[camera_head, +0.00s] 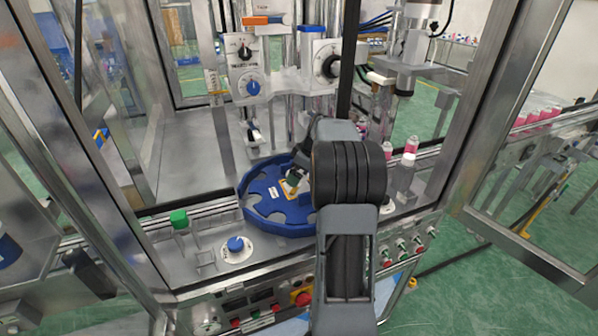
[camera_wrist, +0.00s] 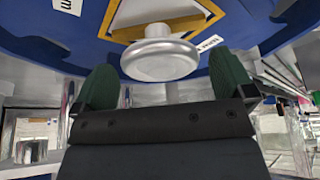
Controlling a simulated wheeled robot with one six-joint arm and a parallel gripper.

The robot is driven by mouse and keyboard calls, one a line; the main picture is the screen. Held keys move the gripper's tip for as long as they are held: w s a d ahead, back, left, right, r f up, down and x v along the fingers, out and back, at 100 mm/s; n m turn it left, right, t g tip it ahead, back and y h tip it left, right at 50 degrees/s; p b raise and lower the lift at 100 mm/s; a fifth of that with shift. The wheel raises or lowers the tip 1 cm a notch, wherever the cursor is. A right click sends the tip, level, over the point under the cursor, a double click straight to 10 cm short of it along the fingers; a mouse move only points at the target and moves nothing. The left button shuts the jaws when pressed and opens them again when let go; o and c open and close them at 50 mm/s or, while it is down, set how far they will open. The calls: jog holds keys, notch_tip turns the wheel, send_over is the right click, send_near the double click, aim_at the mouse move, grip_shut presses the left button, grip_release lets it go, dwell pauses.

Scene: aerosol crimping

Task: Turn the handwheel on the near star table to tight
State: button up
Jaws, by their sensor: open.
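The near star table (camera_head: 262,211) is a blue notched disc on the machine deck. Its handwheel (camera_wrist: 160,58) is a silver round knob at the centre, in front of a yellow-bordered square plate (camera_wrist: 190,18) in the wrist view. My gripper (camera_wrist: 164,78) has two green fingers, spread apart with the knob between and just beyond their tips. Whether the fingers touch it I cannot tell. In the head view my gripper (camera_head: 294,178) is over the middle of the star table, and my arm hides its right part. The handwheel is not clearly visible there.
A green-capped post (camera_head: 180,220) and a blue knob (camera_head: 236,244) stand at the front left of the deck. Machine heads with dials (camera_head: 252,86) hang behind the star table. Pink-topped cans (camera_head: 410,148) stand at right. Metal frame posts flank the opening.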

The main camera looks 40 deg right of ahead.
jog(key=shift+a, duration=0.1)
jog(key=c, duration=0.8)
jog(key=shift+c, duration=0.2)
jog(key=shift+b, duration=0.3)
jog(key=m+h+b, duration=0.1)
jog(key=m, duration=0.2)
jog(key=shift+t+b, duration=0.3)
jog(key=shift+b, duration=0.05)
jog(key=m+h, duration=0.1)
jog(key=m, duration=0.1)
jog(key=m+h, duration=0.1)
jog(key=m, duration=0.2)
jog(key=shift+a+m+b, duration=0.2)
jog(key=shift+m+b, duration=0.1)
jog(key=shift+m, duration=0.3)
jog(key=o, duration=0.8)
jog(key=shift+o, duration=0.2)
jog(key=shift+r, duration=0.1)
